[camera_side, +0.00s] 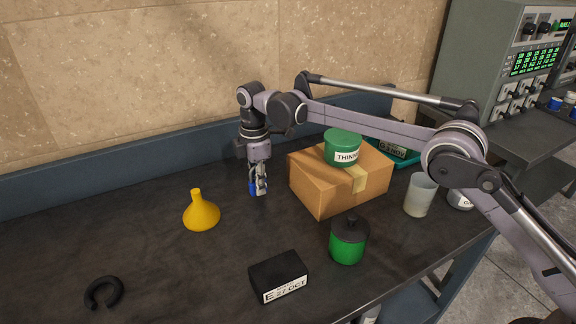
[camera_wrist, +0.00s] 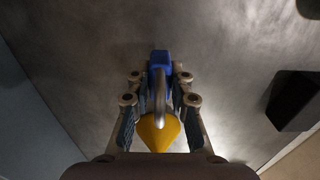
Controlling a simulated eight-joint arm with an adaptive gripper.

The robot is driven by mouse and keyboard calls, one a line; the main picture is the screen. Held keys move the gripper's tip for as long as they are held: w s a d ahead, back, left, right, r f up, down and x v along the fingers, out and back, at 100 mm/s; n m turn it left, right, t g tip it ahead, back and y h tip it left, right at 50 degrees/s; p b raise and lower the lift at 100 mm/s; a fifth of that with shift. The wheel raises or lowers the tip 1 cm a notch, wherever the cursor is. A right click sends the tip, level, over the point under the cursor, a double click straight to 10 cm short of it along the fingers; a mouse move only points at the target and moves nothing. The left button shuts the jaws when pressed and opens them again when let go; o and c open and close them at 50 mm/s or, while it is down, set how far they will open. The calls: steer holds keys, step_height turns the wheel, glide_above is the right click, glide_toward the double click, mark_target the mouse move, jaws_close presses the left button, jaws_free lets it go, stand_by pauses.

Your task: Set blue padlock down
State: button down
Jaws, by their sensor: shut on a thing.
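My gripper (camera_side: 260,190) points down at the bench, just left of the cardboard box. It is shut on the blue padlock (camera_side: 252,188), which is small and partly hidden by the fingers in the side view. In the wrist view the padlock's blue body (camera_wrist: 160,60) shows beyond the fingertips, and its grey shackle (camera_wrist: 160,95) runs back between the fingers of my gripper (camera_wrist: 160,82). The padlock is close to the dark bench top (camera_side: 170,262). I cannot tell whether it touches.
A yellow funnel (camera_side: 201,213) stands left of my gripper. The cardboard box (camera_side: 325,190) carries a green tin (camera_side: 342,147). A black labelled block (camera_side: 278,276), green jar (camera_side: 348,243) and translucent cup (camera_side: 420,195) stand nearby. A black open ring (camera_side: 104,293) lies front left. Bench between funnel and block is clear.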

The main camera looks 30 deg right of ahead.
steer(key=shift+f, duration=0.4)
steer(key=shift+f, duration=0.55)
stand_by(0.4)
steer(key=c, duration=1.1)
jaws_free()
steer(key=shift+c, duration=0.2)
steer(key=shift+r, duration=0.1)
